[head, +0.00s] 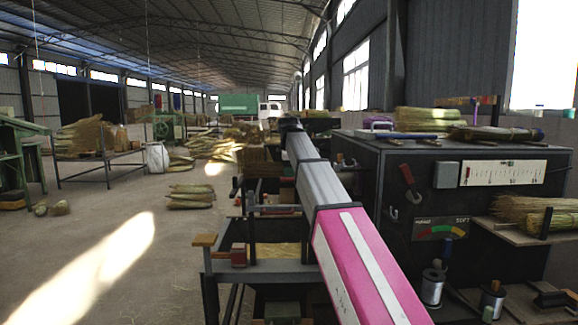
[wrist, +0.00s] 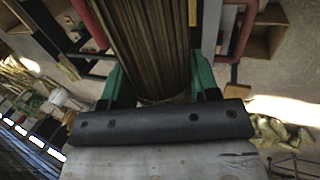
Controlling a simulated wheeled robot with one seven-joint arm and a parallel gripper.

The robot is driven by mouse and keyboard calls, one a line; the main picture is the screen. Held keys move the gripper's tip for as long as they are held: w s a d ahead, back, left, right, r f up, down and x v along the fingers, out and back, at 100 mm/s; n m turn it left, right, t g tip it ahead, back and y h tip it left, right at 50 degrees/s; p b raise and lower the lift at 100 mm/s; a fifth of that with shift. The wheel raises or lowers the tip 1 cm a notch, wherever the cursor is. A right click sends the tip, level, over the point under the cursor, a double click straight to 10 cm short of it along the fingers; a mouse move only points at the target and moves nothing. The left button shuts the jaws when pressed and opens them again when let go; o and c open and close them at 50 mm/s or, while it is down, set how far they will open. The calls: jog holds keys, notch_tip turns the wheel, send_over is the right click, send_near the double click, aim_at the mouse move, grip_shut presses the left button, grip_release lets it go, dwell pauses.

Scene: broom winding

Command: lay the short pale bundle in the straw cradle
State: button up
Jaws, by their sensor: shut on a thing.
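My gripper (wrist: 160,84) has green fingers and is shut on a straw bundle (wrist: 152,40), which looks brownish in the shade. The bundle runs from between the fingers to the top edge of the wrist view, so its full length is hidden. I cannot tell from its colour whether it is the short pale one. Red curved bars show on both sides of it, one at the left (wrist: 92,22) and one at the right (wrist: 243,30). I cannot tell whether they belong to the straw cradle, or whether the bundle touches them. In the head view my arm hides the gripper.
A dark cabinet (head: 395,170) stands close on the right, with a pale green bundle (head: 428,119) and a dark bundle (head: 496,133) on top. More straw lies on a side shelf (head: 481,226). Bundles (head: 190,197) lie on the floor. The floor at left is open.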

notch_tip(320, 180, down, 8)
dwell(0.6)
jog(key=shift+r, duration=0.1)
dwell(0.4)
jog(key=o, duration=1)
jog(key=v, duration=1)
jog(key=shift+s+r, duration=0.15)
jog(key=shift+r, duration=0.2)
